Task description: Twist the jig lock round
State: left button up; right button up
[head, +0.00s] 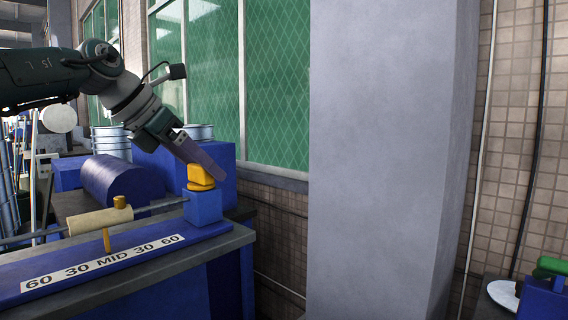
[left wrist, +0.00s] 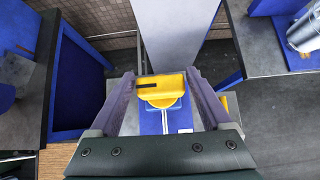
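The jig lock is a yellow knob (head: 201,176) on a blue block (head: 203,207) at the right end of the bench jig. It also shows in the left wrist view (left wrist: 160,86), with a dark mark on the left of its top. My left gripper (head: 196,165) reaches down to it from the upper left. In the left wrist view its two purple fingers stand on either side of the knob, and the knob fills the gap at their tips. My right gripper is not in view.
A blue cylinder (head: 118,181) and metal pails (head: 110,138) stand farther back. A grey pillar (head: 390,160) rises to the right.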

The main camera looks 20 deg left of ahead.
pick_arm(q)
jog(key=shift+o, duration=1.1)
jog(key=b+v, duration=0.2)
jog(key=v, duration=0.8)
jog(key=shift+b, duration=0.35)
